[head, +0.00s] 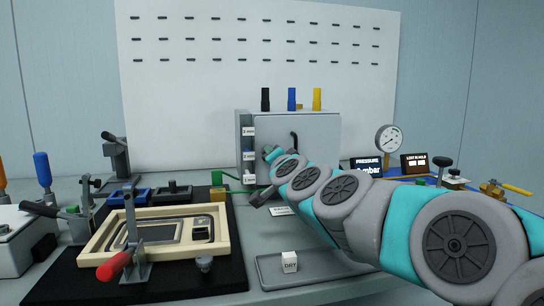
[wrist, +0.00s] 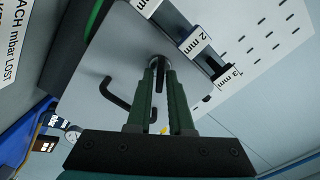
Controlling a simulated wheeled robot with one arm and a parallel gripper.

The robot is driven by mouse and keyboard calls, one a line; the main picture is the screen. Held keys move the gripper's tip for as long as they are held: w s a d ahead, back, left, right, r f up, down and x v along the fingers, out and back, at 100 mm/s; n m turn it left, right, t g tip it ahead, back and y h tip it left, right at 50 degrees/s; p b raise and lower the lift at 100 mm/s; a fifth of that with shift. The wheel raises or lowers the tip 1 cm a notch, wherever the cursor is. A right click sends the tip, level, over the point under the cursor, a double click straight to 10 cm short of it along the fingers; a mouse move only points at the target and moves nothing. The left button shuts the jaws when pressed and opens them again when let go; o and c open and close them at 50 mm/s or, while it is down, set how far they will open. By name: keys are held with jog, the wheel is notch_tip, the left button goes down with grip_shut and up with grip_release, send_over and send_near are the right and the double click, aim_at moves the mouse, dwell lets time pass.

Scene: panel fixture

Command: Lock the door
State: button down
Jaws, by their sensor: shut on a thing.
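The grey box's door (head: 318,130) faces me and looks closed; it also shows in the wrist view (wrist: 98,62). A black bent handle (head: 294,141) sticks out of it and shows in the wrist view (wrist: 116,97) left of the fingers. My gripper (head: 270,153) is at the left part of the door, beside the handle. In the wrist view my gripper's green fingers (wrist: 160,72) are shut on a small dark lock knob (wrist: 158,60) at the door face. The fingertips hide most of the knob, so I cannot tell its turn angle.
Black, blue and yellow knobs (head: 291,99) stand on top of the box. Labelled mm blocks (head: 248,156) line its left side. A cream tray fixture with a red-handled clamp (head: 115,265) is at the left. A white DRY cube (head: 289,262) sits on a grey tray. A gauge (head: 388,139) stands at the right.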

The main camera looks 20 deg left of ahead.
jog(key=shift+f+m, duration=0.1)
jog(key=shift+m, duration=3.5)
jog(key=c, duration=0.9)
grip_release()
jog(key=shift+c, duration=0.2)
jog(key=shift+d, duration=0.1)
jog(key=v, duration=0.7)
jog(key=shift+s+b, duration=0.35)
jog(key=shift+b, duration=0.05)
